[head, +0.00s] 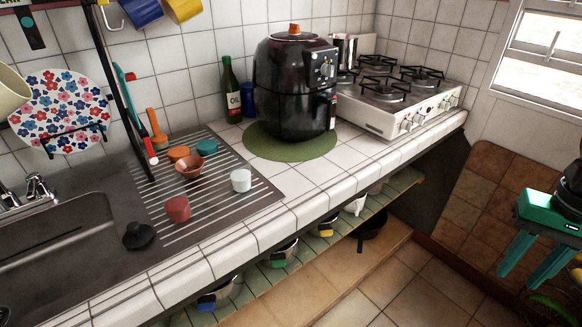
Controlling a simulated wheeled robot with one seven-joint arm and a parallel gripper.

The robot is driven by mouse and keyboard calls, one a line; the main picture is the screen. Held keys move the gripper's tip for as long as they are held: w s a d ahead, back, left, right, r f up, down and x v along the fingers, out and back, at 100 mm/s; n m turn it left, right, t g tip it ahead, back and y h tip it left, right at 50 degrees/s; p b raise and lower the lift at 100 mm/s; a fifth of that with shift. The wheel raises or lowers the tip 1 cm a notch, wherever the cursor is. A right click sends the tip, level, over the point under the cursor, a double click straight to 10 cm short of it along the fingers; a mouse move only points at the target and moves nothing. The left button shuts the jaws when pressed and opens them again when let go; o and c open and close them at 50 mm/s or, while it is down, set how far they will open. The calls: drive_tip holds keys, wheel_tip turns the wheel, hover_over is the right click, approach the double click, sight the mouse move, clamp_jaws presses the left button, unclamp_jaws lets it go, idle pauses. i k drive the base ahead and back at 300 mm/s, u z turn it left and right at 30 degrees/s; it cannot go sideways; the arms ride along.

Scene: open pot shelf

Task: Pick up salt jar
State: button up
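No jar with a readable salt label shows. A small white cup-like jar (241,180) stands upright on the ribbed drainboard near the counter's front edge; I cannot tell if it is the salt jar. A red cup (177,208) and a brown bowl (188,168) are to its left. My gripper (519,279), with green fingers, hangs at the far right, in front of the brown wall tiles and far from the counter things. Its two fingers are apart, with nothing seen between them.
A black air fryer (290,95) on a green mat, an oil bottle (231,90) and a white gas stove (395,100) stand at the back. The sink (60,250) is at left. Floor (400,285) is clear.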

sight(240, 174)
drive_tip(key=z, duration=0.6)
drive_tip(key=k, duration=2.15)
drive_tip(key=u, duration=1.2)
drive_tip(key=i, duration=1.5)
